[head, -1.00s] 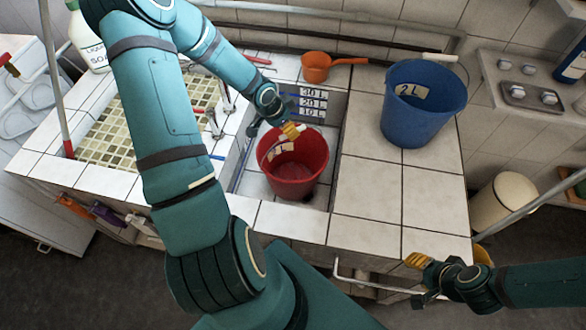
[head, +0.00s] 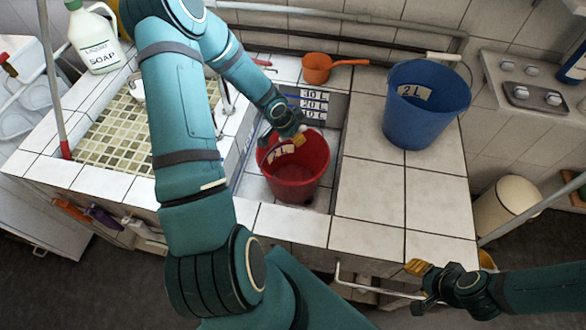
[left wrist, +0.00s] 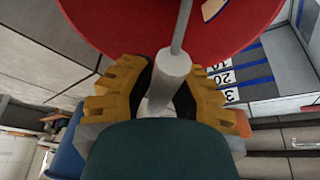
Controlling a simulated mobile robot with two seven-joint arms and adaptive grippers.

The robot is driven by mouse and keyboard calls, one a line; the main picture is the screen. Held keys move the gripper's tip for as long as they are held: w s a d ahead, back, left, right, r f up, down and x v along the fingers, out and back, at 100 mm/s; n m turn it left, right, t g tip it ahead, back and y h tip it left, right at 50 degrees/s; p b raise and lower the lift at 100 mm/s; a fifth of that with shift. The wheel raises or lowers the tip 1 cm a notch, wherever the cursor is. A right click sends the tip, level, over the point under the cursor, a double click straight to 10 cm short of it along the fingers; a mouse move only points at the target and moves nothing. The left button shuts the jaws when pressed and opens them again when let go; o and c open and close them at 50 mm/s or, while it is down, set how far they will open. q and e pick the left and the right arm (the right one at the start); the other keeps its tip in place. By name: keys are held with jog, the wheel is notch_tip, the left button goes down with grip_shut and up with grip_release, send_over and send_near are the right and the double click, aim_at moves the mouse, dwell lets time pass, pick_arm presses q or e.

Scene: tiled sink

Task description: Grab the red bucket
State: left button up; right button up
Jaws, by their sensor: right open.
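The red bucket (head: 293,172) stands upright in the sink basin, with a "2 L" label inside. My left gripper (head: 291,140) is at the bucket's far rim in the head view. In the left wrist view, the yellow fingers of my left gripper (left wrist: 160,90) lie on both sides of the white grip (left wrist: 167,80) of the bucket's handle, with the red bucket (left wrist: 120,25) just beyond. Whether the fingers press on the grip is unclear. My right gripper (head: 424,284) is open and empty near the counter's front right corner.
A blue bucket (head: 420,115) stands on the tiled counter (head: 375,200) to the right. An orange dipper (head: 318,68) lies behind the basin. A soap bottle (head: 97,45) is at the back left. A metal rail (head: 375,290) runs along the front.

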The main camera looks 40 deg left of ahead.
pick_arm(q)
grip_shut()
jog(key=shift+w+r, duration=0.1)
jog(key=shift+w, duration=0.1)
jog(key=shift+r, duration=0.2)
